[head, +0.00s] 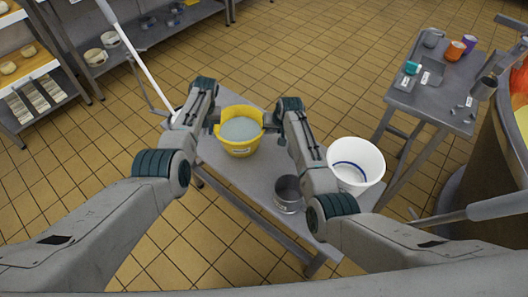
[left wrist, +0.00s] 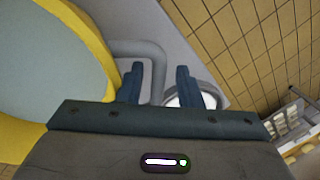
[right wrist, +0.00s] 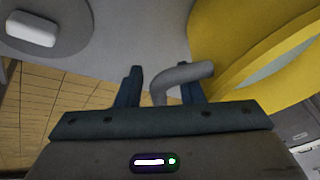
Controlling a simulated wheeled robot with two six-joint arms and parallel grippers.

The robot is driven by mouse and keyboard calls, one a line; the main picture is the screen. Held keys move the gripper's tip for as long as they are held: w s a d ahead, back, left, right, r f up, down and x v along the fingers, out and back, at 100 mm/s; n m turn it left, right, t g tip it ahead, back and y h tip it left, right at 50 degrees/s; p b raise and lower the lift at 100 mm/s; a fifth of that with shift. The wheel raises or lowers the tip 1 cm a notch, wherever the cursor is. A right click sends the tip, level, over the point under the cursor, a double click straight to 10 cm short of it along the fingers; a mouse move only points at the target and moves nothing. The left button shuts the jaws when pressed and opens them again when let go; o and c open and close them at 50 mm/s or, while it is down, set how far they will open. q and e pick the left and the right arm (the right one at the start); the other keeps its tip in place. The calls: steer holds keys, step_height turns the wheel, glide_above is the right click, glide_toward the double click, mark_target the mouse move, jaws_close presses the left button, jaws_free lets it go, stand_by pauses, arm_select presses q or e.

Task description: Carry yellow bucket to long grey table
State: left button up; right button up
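The yellow bucket (head: 239,148), filled with pale grey-blue contents, stands upright on a grey table (head: 222,172) in front of me. Its grey side handles show in the left wrist view (left wrist: 150,58) and right wrist view (right wrist: 183,74). My left gripper (left wrist: 157,82) is at the left handle with its fingers apart, the handle between them. My right gripper (right wrist: 160,86) is at the other handle, fingers also apart, the handle partly between them. In the head view the arms largely hide both grippers. I cannot tell which table is the long grey one.
Another grey table (head: 428,100) with cups stands at right, near a large vat (head: 513,135). Shelves (head: 45,70) line the left. Tiled floor lies open beyond.

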arm_select(q)
steer(key=shift+d+r, duration=0.2)
steer(key=shift+r, duration=0.3)
arm_select(e)
steer(key=shift+s+d+r, duration=0.1)
steer(key=shift+r, duration=0.35)
arm_select(q)
step_height(320, 180, up, 11)
steer(key=d, duration=0.2)
arm_select(e)
steer(key=v, duration=1.1)
arm_select(q)
steer(key=shift+f, duration=0.15)
arm_select(e)
steer(key=shift+s, duration=0.1)
